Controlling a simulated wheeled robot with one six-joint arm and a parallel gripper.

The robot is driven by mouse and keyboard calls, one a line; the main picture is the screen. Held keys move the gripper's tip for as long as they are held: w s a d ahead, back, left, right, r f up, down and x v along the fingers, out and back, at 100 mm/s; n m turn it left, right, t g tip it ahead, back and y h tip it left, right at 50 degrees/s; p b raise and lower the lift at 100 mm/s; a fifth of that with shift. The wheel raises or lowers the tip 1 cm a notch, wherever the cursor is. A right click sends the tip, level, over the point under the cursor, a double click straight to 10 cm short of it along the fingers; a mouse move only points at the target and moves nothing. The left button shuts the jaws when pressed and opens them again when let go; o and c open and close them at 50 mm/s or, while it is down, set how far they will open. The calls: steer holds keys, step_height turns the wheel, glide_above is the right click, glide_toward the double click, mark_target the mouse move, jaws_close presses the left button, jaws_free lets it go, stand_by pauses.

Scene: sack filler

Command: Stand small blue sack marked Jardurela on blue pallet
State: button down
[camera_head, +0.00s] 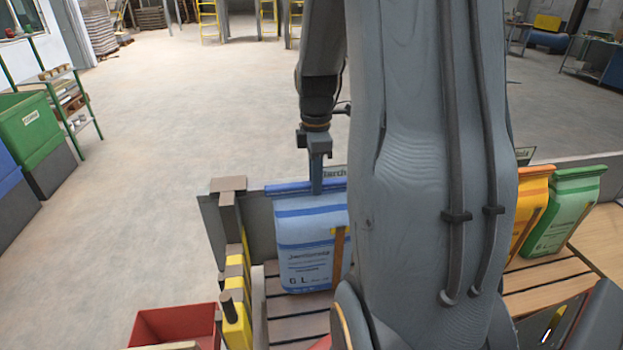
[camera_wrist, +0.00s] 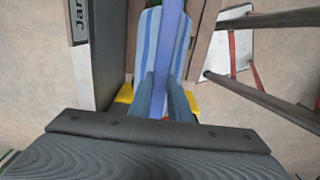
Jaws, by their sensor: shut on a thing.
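The small blue sack (camera_head: 308,245) has dark print on its front, too small to read surely, and "6 L" near its foot. It is upright in a bay with brown slats. My gripper (camera_head: 319,185) is above it, shut on its blue top seam. In the wrist view my gripper (camera_wrist: 168,98) pinches the same seam, and the striped sack (camera_wrist: 148,45) shows below. I cannot tell whether its foot touches the slats. My arm hides the sack's right side. I cannot make out a blue pallet.
Yellow and grey posts (camera_head: 236,290) stand close left of the sack, with a red bin (camera_head: 175,325) beyond. A grey panel (camera_wrist: 90,60) with a sign is close beside it. Orange (camera_head: 532,205) and green (camera_head: 570,210) sacks stand right. Open floor (camera_head: 180,130) lies left.

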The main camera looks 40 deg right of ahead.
mark_target(316, 200)
step_height(316, 200, down, 4)
steer(key=b, duration=0.3)
steer(key=shift+d, duration=0.1)
steer(key=shift+f+b, duration=0.6)
steer(key=shift+f, duration=0.6)
steer(key=c, duration=1.6)
jaws_free()
steer(key=shift+o, duration=0.2)
steer(key=shift+s, duration=0.1)
steer(key=shift+r+b, duration=0.8)
steer(key=shift+r, duration=3.1)
